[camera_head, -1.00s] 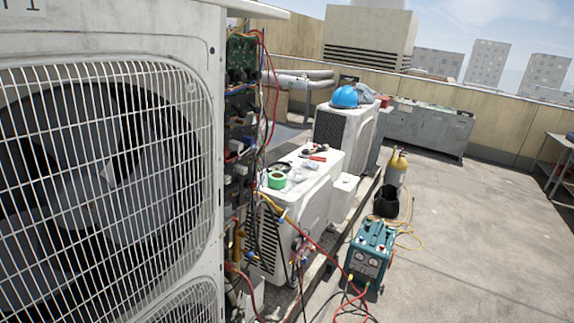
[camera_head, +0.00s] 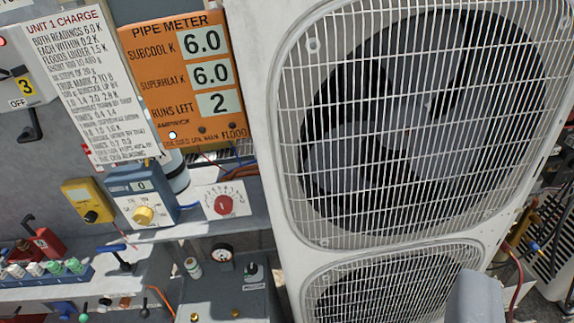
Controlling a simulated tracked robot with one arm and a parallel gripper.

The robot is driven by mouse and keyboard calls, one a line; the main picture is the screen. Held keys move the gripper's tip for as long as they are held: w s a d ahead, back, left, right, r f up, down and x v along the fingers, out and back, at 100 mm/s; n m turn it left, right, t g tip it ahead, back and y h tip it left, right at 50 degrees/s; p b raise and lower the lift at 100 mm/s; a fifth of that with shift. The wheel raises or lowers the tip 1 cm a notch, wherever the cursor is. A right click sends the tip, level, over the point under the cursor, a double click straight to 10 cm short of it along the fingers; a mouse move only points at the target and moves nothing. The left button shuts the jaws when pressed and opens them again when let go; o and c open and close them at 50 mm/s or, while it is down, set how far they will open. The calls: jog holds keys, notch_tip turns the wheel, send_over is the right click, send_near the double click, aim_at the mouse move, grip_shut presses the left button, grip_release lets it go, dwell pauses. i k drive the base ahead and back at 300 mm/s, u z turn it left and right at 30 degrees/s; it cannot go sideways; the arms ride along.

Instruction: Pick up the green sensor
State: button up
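A blue rack (camera_head: 70,275) stands on the shelf at the lower left, with small white and green pieces in a row. The green pieces (camera_head: 74,266) are at its right part; they are small, and I cannot tell whether one is the green sensor. A small green knob (camera_head: 83,317) shows at the bottom left edge.
A large white condenser with fan grilles (camera_head: 290,150) fills the right. An orange pipe meter (camera_head: 188,110) reads 6.0, 6.0 and 2. A yellow meter (camera_head: 87,200), a blue dial box (camera_head: 142,196) and a red-knob dial (camera_head: 224,200) stand above the grey shelf (camera_head: 215,228).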

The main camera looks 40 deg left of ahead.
aim_at(74, 264)
jog(key=u, duration=2.1)
jog(key=i, duration=0.5)
jog(key=u, duration=0.8)
jog(key=i, duration=0.8)
jog(key=z, duration=0.1)
